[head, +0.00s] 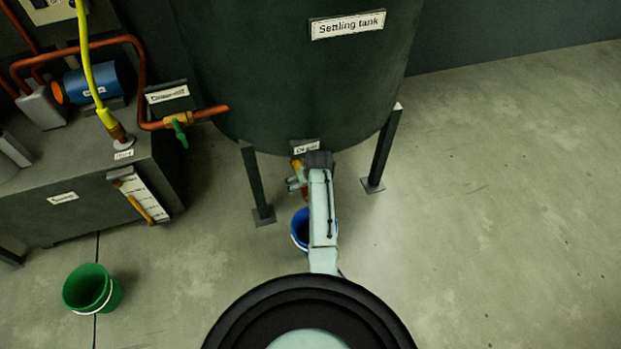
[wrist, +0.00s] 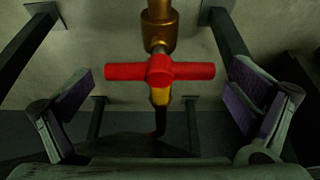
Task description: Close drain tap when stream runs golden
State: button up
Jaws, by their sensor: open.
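The drain tap is a brass fitting (wrist: 159,24) with a red T-shaped handle (wrist: 160,71) lying crosswise in the wrist view. Below the handle is a yellowish outlet (wrist: 160,96), and a thin dark strand (wrist: 160,122), apparently the stream, hangs under it. My gripper (wrist: 162,78) is open, one finger on each side of the handle, touching neither end. In the head view my gripper (head: 297,183) is at the drain under the settling tank (head: 300,70), and my arm hides much of the tap. A blue bucket (head: 298,232) stands beneath, partly hidden by my arm.
Tank legs (head: 257,185) (head: 382,150) flank the drain. A green bucket (head: 90,288) stands on the floor at left. A bench unit (head: 90,200) with orange pipes and a green-handled valve (head: 179,132) is at left. Floor at right is clear.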

jog(key=v, duration=1)
jog(key=shift+s+r, duration=0.2)
jog(key=shift+r, duration=0.15)
jog(key=shift+d, duration=0.1)
